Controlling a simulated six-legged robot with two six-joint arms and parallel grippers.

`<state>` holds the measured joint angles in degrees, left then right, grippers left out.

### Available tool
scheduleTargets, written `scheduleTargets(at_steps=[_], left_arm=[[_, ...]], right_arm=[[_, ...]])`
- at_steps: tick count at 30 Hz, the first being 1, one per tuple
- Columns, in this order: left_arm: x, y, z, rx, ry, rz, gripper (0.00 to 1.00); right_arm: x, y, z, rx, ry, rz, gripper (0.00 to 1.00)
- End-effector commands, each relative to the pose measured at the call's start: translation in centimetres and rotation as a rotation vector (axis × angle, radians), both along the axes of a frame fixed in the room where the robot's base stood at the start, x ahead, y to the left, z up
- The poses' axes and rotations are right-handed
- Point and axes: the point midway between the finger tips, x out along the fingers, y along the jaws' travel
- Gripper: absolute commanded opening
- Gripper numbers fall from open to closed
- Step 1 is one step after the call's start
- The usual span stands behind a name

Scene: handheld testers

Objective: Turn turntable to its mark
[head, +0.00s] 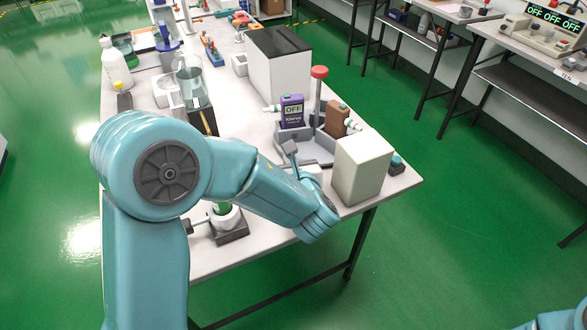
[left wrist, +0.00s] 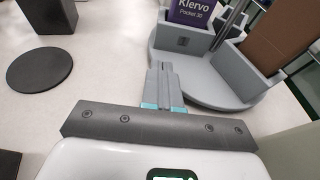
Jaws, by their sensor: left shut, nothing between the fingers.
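The grey turntable (head: 322,144) stands near the right end of the bench, with a red-topped post (head: 319,90) at its middle. In the left wrist view the turntable (left wrist: 215,92) shows close up with the purple tester (left wrist: 188,12). My left gripper (head: 289,146) is shut and empty, with its fingers (left wrist: 162,72) at the near left edge of the turntable. I cannot tell if they touch it. I cannot make out a mark. My right gripper is out of view.
A cream box (head: 362,168) stands close to the turntable's right. A large white box with a dark top (head: 279,68) stands behind it. A flat black disc (left wrist: 40,70) lies on the bench at left. A small green-topped device (head: 228,222) sits at the front edge.

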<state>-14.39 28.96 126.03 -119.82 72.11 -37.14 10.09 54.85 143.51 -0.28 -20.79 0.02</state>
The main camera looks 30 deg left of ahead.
Motion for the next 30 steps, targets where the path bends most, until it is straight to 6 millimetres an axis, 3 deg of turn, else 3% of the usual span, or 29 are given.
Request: scheduleTargets(at_steps=[9, 22, 30], left_arm=[[3.7, 3.0, -0.3, 0.002, 0.000, 0.002, 0.00], [4.2, 3.4, -0.3, 0.001, 0.001, 0.000, 0.00], [5.4, 5.9, -0.7, 0.000, -0.002, 0.003, 0.00]], right_arm=[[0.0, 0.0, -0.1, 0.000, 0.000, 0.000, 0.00], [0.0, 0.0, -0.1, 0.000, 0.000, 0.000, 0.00], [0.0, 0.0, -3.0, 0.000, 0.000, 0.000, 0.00]])
